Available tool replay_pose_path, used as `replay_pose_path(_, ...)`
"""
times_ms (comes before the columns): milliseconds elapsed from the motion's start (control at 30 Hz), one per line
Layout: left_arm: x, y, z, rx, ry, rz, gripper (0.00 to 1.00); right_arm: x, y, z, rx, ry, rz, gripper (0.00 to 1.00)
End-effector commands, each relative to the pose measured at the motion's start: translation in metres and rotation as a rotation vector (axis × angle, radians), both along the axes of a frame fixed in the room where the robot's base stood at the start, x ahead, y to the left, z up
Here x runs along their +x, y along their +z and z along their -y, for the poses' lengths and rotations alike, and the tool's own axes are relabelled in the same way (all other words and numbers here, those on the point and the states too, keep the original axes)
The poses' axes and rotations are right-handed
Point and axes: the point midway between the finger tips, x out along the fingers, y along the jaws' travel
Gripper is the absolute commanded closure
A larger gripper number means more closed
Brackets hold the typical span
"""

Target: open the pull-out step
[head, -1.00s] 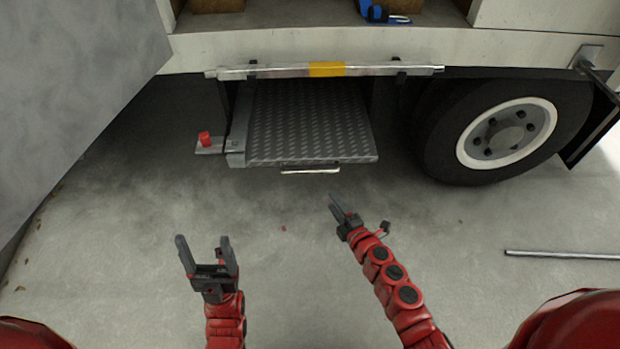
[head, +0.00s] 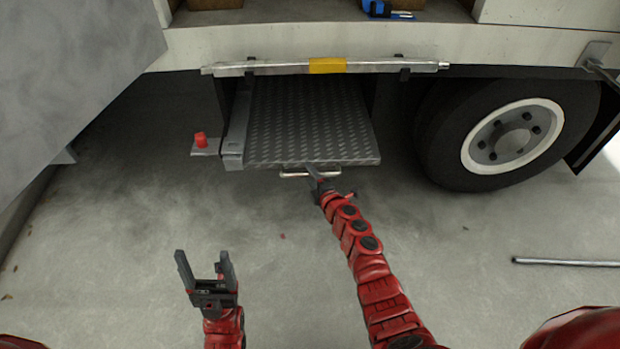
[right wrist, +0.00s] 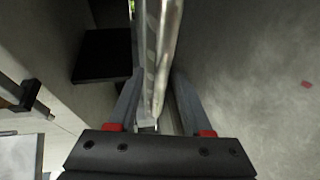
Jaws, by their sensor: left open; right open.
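The pull-out step (head: 305,120) is a grey diamond-plate tread under the truck's sill, with its front part showing beyond the dark housing. A thin pale handle (head: 294,174) runs along its front edge. My right gripper (head: 312,172) is at this handle, partly covering it. In the right wrist view the open fingers (right wrist: 155,95) stand on both sides of a long metal bar (right wrist: 160,50), which seems to be the handle; contact cannot be told. My left gripper (head: 205,258) is open and empty above the floor, lower left.
A red knob (head: 201,140) sits on a bracket left of the step. A wheel (head: 510,135) stands to the right. A grey panel (head: 70,70) fills the upper left. A metal rod (head: 565,262) lies on the floor at right. The floor before the step is mostly clear.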

Motion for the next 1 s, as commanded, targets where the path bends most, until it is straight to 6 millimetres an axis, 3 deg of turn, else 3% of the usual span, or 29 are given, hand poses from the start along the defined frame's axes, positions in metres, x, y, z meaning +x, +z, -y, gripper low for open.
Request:
replay_pose_path(333,0.0000,-0.0018,0.0000,0.000,0.000,0.000,0.26,0.0029,-0.0014,-0.0012,-0.001,0.000,-0.002,0.50)
replay_pose_path(633,0.0001,-0.0018,0.0000,0.000,0.000,0.000,0.26,0.0028,-0.0013,-0.0011,-0.001,0.000,-0.002,1.00)
replay_pose_path(1000,0.0000,-0.0018,0.0000,0.000,0.000,0.000,0.26,0.0027,-0.0014,-0.0011,-0.001,0.000,-0.002,1.00)
